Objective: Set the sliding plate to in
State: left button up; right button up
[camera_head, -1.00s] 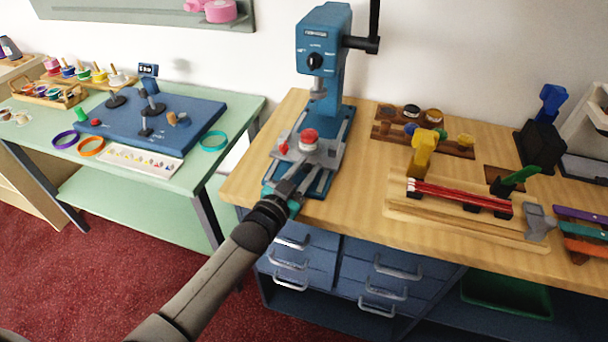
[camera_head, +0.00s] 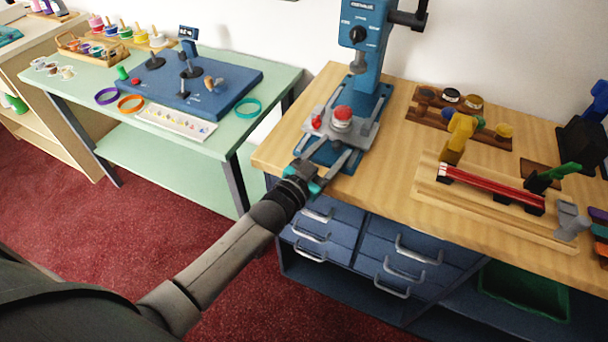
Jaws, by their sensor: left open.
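The sliding plate (camera_head: 323,128) is a grey slab on the rails of the blue press (camera_head: 372,75) at the wooden bench's left end. It carries a white-and-red round piece (camera_head: 342,116) and a small red knob (camera_head: 316,121). The plate sits ahead of the column, and rail shows in front of it. My left gripper (camera_head: 314,178), with teal fingertips, is open at the front end of the rails, in front of the plate and apart from it. Whether it touches the rail ends I cannot tell. My right gripper is not in view.
The press's dark crank handle (camera_head: 408,19) sticks out to the right. Red rods (camera_head: 490,186) and a yellow clamp (camera_head: 459,135) stand on the wooden bench right of the press. A green table (camera_head: 80,110) with a blue board (camera_head: 205,85) is at the left.

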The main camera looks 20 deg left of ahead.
pick_arm(q)
jog(key=p+v, duration=0.1)
jog(key=v, duration=1.2)
jog(key=shift+p, duration=0.4)
jog(key=w+d+n, duration=0.1)
jog(key=w, duration=0.3)
jog(key=w+d+n+b, duration=0.1)
jog(key=w+n, duration=0.1)
jog(key=w, duration=0.3)
jog(key=w+d+n+b, duration=0.1)
jog(key=w, duration=0.3)
jog(key=shift+w+d, duration=0.1)
jog(key=shift+w, duration=0.15)
jog(key=shift+c, duration=0.3)
grip_shut()
dwell(1.0)
